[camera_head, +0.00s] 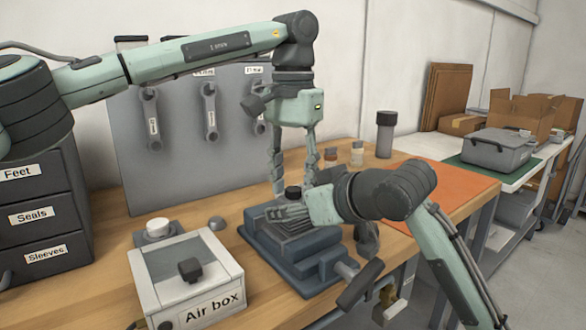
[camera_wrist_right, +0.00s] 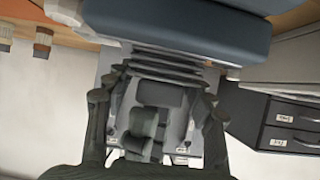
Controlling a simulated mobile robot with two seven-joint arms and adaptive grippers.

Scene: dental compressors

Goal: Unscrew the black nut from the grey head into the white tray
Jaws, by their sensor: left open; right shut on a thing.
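The black nut (camera_head: 293,192) sits on top of the ribbed grey head (camera_head: 288,218), above the blue-grey vise (camera_head: 285,262) on the bench. My left gripper (camera_head: 294,182) points down over the nut, open. Its fingertips show on either side of the nut with gaps; I cannot tell its exact depth alignment. My right gripper (camera_head: 296,213) comes in from the right and is shut on the grey head. In the right wrist view its fingers (camera_wrist_right: 160,85) lie on both sides of the head's ribs (camera_wrist_right: 160,62). I cannot make out a white tray.
The Air box (camera_head: 188,275) stands front left, with a white round part (camera_head: 158,228) behind it. Small jars (camera_head: 357,153) and a dark-capped bottle (camera_head: 385,134) stand at the back. An orange mat (camera_head: 445,185) lies right. Labelled drawers (camera_head: 35,215) stand left.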

